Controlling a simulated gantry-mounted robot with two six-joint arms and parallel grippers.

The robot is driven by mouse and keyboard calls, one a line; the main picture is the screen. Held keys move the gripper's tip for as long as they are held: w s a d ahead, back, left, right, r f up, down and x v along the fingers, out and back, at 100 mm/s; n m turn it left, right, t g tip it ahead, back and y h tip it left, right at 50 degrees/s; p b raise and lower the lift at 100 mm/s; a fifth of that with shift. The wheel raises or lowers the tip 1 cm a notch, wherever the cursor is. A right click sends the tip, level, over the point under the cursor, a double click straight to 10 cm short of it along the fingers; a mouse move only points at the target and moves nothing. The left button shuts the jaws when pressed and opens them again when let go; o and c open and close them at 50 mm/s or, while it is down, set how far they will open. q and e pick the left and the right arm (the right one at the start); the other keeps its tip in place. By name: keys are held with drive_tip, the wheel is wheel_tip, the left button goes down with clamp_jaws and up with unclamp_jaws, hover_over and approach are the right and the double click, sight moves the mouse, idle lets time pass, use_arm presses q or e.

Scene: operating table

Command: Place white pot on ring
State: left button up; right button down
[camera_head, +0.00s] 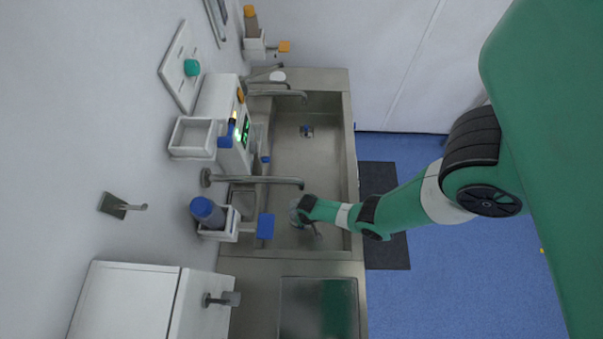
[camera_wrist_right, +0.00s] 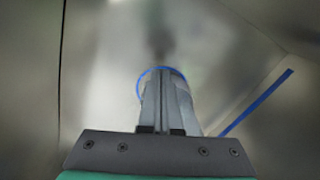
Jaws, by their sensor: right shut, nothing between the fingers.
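My right gripper (camera_head: 300,212) reaches down into the lower part of the steel sink. In the right wrist view its two grey fingers (camera_wrist_right: 167,80) are pressed together with nothing between them. A thin blue ring (camera_wrist_right: 140,84) shows behind the fingertips against the sink metal; the fingers hide much of it, and I cannot tell if they touch it. I cannot pick the ring out in the head view. A small white round thing (camera_head: 277,76) on the upper sink ledge may be the white pot; it is too small to be sure. My left gripper is not in view.
The steel sink (camera_head: 322,165) has long taps (camera_head: 255,181) reaching over it. A blue-capped bottle (camera_head: 207,212) in a holder, with a blue lever (camera_head: 265,226), stands at the sink's left edge. The upper basin is mostly clear. A blue strip (camera_wrist_right: 257,103) crosses the wrist view's right side.

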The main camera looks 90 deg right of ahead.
wheel_tip(320, 180, up, 10)
drive_tip(key=p, duration=0.8)
drive_tip(key=shift+p, duration=0.4)
